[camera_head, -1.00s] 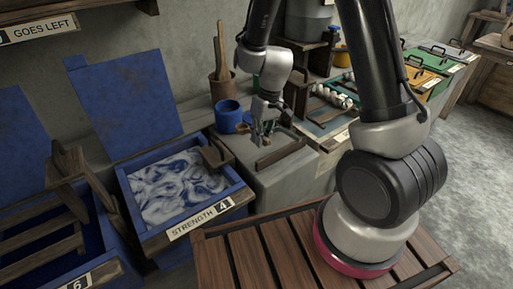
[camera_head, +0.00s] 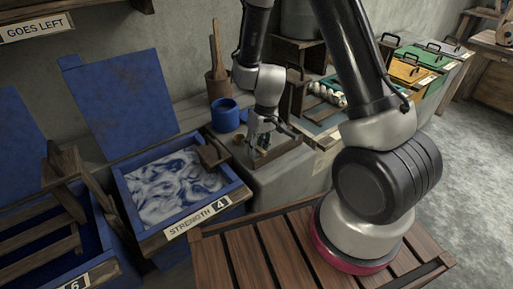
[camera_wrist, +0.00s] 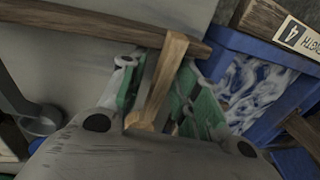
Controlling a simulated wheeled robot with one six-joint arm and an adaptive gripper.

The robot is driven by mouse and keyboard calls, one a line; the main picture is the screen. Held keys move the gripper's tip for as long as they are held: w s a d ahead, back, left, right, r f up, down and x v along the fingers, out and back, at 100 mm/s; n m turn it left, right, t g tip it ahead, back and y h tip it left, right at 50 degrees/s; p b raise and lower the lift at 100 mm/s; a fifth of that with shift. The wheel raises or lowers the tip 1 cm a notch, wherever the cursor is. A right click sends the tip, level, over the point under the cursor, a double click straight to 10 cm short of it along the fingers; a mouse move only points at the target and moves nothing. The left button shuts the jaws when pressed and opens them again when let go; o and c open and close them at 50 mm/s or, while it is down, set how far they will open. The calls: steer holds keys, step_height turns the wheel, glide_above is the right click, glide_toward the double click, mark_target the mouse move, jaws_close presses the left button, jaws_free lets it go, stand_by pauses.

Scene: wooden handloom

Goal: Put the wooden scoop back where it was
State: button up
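A light wooden piece that looks like the scoop (camera_wrist: 166,78) lies between the two green-padded fingers of my gripper (camera_wrist: 160,85) in the wrist view. The pads sit close along both sides of it, so the gripper appears shut on it. Its bowl cannot be made out. In the head view my gripper (camera_head: 264,147) points down over the grey ledge, beside a dark wooden strip (camera_head: 278,151). A bit of tan shows between the fingers. Whether the scoop touches the ledge cannot be told.
Left of my gripper is a blue vat (camera_head: 235,193) labelled STRENGTH 4, with a wooden block (camera_head: 212,155) on its rim. A tray with white rolls (camera_head: 325,92) is to the right.

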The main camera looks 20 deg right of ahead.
steer(key=shift+r, duration=0.1)
steer(key=s+d+r+t, duration=0.1)
steer(key=s+d+r, duration=0.15)
steer(key=r, duration=0.65)
steer(key=s+d+r+m, duration=0.1)
steer(key=s+d+r, duration=0.15)
steer(key=r, duration=0.55)
steer(key=s+d+r+t, duration=0.1)
steer(key=d+r, duration=0.2)
steer(key=r, duration=0.6)
steer(key=s+d+r+m+t+h, duration=0.1)
steer(key=s+d+r, duration=0.2)
steer(key=s, duration=0.3)
steer(key=s+d+r+m+t+h, duration=0.1)
steer(key=s+d+r, duration=0.3)
steer(key=s, duration=0.3)
steer(key=shift+t, duration=0.3)
